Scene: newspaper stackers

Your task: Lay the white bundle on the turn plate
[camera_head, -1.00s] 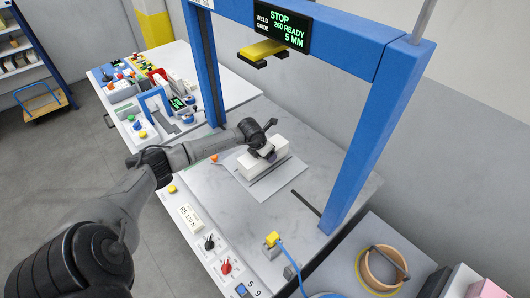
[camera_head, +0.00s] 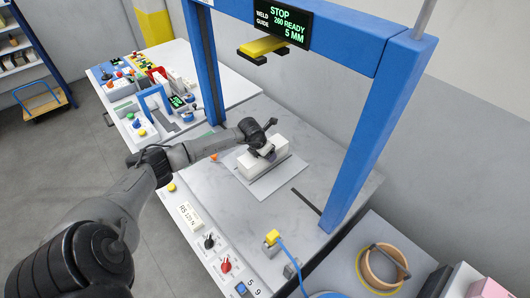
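The white bundle (camera_head: 252,166) is a pale block over the flat light-grey plate (camera_head: 268,190), under the blue frame. I cannot tell whether its underside touches the plate. My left gripper (camera_head: 264,153) is at the top of the bundle, with its arm reaching in from the lower left. Its fingers are small and partly hidden against the bundle, so I cannot tell whether they are closed on it. My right gripper is not in view.
A blue frame (camera_head: 370,130) spans the grey table, with a display (camera_head: 283,27) reading STOP, 260 READY, 5 MM. A yellow block (camera_head: 263,48) hangs beneath. Knobs line the front edge. A tan ring (camera_head: 384,266) lies at right. Table around the plate is mostly clear.

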